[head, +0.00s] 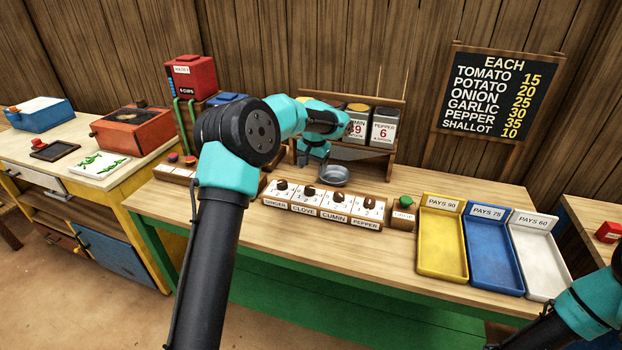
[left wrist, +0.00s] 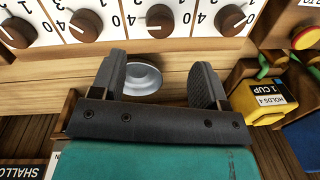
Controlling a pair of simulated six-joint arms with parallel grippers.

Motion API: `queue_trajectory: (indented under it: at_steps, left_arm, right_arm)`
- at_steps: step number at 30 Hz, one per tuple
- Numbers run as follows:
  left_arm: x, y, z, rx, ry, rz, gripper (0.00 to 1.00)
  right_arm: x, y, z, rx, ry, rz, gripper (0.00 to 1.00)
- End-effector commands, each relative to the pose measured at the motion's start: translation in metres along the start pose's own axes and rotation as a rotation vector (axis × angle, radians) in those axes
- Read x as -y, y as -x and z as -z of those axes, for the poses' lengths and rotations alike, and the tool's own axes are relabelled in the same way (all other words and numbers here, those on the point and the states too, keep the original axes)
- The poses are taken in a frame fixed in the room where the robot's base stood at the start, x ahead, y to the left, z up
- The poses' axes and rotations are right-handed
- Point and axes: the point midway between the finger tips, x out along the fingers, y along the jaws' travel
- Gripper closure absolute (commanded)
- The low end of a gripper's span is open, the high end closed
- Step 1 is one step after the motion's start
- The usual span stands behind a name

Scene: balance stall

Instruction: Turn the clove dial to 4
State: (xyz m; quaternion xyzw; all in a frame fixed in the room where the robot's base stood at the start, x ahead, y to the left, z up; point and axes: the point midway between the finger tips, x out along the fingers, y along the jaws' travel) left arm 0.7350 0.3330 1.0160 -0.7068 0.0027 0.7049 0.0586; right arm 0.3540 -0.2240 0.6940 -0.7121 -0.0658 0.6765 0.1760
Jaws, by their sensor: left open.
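The clove dial (head: 309,191) is a dark brown knob on a white face, second from the left in the dial row in the head view. Its label stands below it; the number it points to is too small to read. My left gripper (head: 314,160) is behind the row, near a small grey bowl (head: 334,176). In the left wrist view my left gripper (left wrist: 163,85) has its fingers spread and empty, with the bowl (left wrist: 143,79) beyond them. Several knobs show at the top there, apart from the fingers, without spice labels. My right gripper is out of view.
A green button (head: 404,202) stands right of the dials, then yellow (head: 430,272), blue (head: 484,277) and white (head: 538,283) trays. Spice canisters (head: 383,127) stand on a shelf behind. A yellow measure (left wrist: 262,103) is right of my fingers in the wrist view.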

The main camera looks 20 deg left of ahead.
Motion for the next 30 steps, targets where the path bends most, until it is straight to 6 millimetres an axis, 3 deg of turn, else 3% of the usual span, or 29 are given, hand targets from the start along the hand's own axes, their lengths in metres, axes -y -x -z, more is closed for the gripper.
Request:
queue_trajectory:
  at_steps: [6, 12, 18, 30]
  left_arm:
    - [0.000, 0.044, 0.001, -0.004, 0.002, 0.000, 0.32]
    - [0.000, 0.073, 0.000, -0.002, 0.000, 0.000, 0.32]
    - [0.000, 0.083, 0.000, -0.001, 0.001, 0.000, 0.32]
    - [0.000, 0.083, 0.000, 0.000, 0.001, 0.000, 0.32]
  right_arm:
    - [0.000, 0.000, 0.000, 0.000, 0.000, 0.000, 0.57]
    - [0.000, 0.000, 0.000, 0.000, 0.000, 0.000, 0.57]
    - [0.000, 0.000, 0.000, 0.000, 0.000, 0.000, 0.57]
    - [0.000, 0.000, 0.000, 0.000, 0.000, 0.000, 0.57]
